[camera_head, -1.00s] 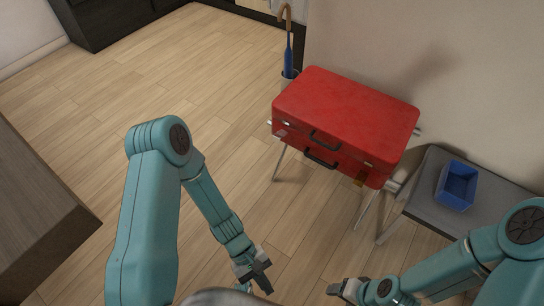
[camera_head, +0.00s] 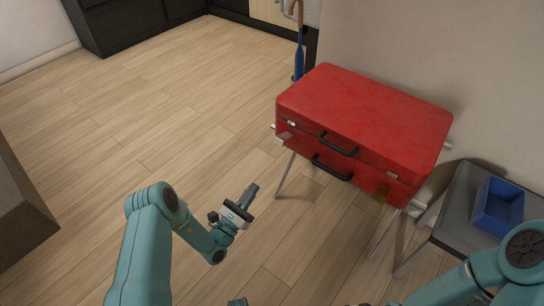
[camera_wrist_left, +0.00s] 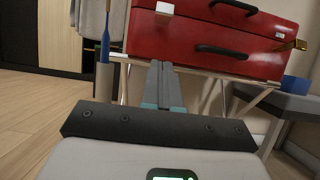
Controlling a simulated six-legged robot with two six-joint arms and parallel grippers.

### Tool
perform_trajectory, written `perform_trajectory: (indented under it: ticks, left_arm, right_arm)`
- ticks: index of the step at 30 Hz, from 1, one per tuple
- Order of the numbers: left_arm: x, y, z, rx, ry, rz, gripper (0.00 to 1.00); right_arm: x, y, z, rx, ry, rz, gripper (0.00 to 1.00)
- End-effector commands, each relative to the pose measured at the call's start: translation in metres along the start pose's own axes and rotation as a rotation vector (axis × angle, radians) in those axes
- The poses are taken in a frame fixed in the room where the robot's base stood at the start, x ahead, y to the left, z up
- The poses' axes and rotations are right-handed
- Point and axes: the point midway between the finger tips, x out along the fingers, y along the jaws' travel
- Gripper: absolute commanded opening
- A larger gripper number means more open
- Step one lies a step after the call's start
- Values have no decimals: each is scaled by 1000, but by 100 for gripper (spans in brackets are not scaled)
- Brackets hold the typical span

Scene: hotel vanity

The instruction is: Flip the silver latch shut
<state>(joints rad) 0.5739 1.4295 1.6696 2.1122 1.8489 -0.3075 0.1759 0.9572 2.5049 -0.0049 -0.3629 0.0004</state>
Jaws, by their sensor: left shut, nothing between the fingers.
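The red suitcase (camera_head: 365,110) lies closed on a stand, its front toward me. A silver latch (camera_head: 284,137) is at the left of its front, its flap standing out from the face below a small silver catch (camera_head: 291,123). In the left wrist view the silver latch (camera_wrist_left: 165,9) juts out near the top. My right gripper is out of frame.
Two black handles (camera_head: 338,146) project from the suitcase front. A grey bench (camera_head: 455,215) with a blue bin (camera_head: 497,205) stands at the right. A blue umbrella (camera_head: 299,62) is behind the suitcase's left corner. The floor at left is clear.

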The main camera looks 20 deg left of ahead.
Motion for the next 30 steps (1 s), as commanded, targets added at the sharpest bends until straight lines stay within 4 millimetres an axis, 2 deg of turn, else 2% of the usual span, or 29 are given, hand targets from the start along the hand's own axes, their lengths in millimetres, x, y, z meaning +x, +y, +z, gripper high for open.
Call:
perform_trajectory:
  ticks: [8,11,23,25,30]
  left_arm:
    - [5,0,0,0,1,-3,0]
    - [18,-1,0,1,-1,-5,0]
    - [104,-1,-2,1,-2,-4,0]
    - [113,0,10,0,-2,-3,0]
    - [126,0,23,0,1,-2,0]
  right_arm:
    - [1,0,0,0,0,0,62]
    - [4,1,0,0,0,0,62]
    - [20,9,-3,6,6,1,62]
    - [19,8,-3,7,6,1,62]
    - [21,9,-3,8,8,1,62]
